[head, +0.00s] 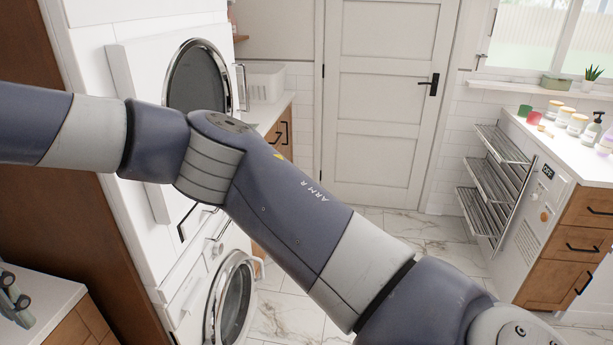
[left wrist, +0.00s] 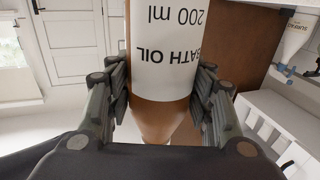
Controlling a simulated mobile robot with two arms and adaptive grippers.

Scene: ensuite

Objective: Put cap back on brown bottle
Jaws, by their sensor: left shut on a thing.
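In the left wrist view my left gripper (left wrist: 163,72) is shut on a brown bottle (left wrist: 165,118) with a white label reading "BATH OIL 200 ml", upside down in this picture. The bottle lies between the two fingers and narrows toward the bottom of the picture, where its neck end is partly hidden by the gripper. I cannot make out a cap. In the head view an arm of mine marked "ARM R" crosses the middle, and its gripper cannot be made out. Some grey linked parts at the lower left edge look like part of a gripper, but I cannot tell which one.
A white counter (head: 48,287) is at the lower left of the head view. Stacked white machines (head: 172,232) with round doors stand beside it. At right, a counter (head: 574,160) holds several jars and bottles, next to an extended drying rack (head: 493,185). A white door (head: 385,95) is behind.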

